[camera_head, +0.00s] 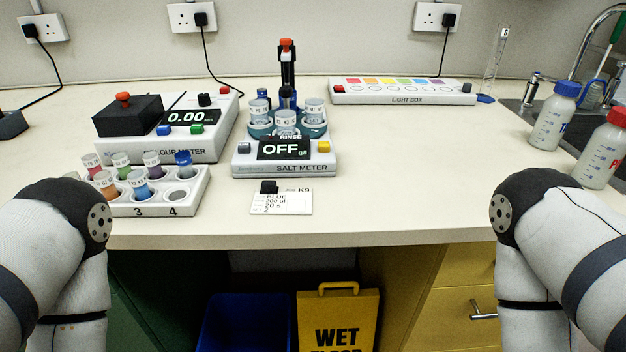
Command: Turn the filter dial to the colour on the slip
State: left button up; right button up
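The slip (281,203) is a white card at the bench's front edge, under a small black clip or block (269,187). It reads K9, BLUE, 200 ul and 20 s. The colour meter (178,147) stands at the left. It has a 0.00 display, a black box with a red knob (123,99) on top, blue and green buttons, and a small black dial or knob (204,99) at its upper right. I cannot make out the dial's setting. My two arms show at the left and right edges, but neither gripper is in view.
A white rack (156,208) of coloured vials stands before the colour meter. The salt meter (286,168) reads OFF, with vials behind it. A light box (402,97) lies at the back. Bottles (553,122) stand by the sink at right. The bench's right middle is clear.

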aim_at(203, 99)
jog(key=j+z, duration=0.2)
jog(key=j, duration=0.25)
jog(key=j+z, duration=0.15)
jog(key=j, duration=0.35)
jog(key=k+j+z, duration=0.2)
jog(key=j, duration=0.25)
jog(key=j+z, duration=0.2)
jog(key=j, duration=0.25)
jog(key=k+j+z, duration=0.2)
jog(key=j, duration=0.25)
jog(key=k+j+z, duration=0.15)
jog(key=j, duration=0.25)
jog(key=k+j+z, duration=0.2)
jog(key=j, duration=0.2)
jog(key=k+j+z, duration=0.2)
jog(key=j, duration=0.2)
jog(key=i, duration=0.05)
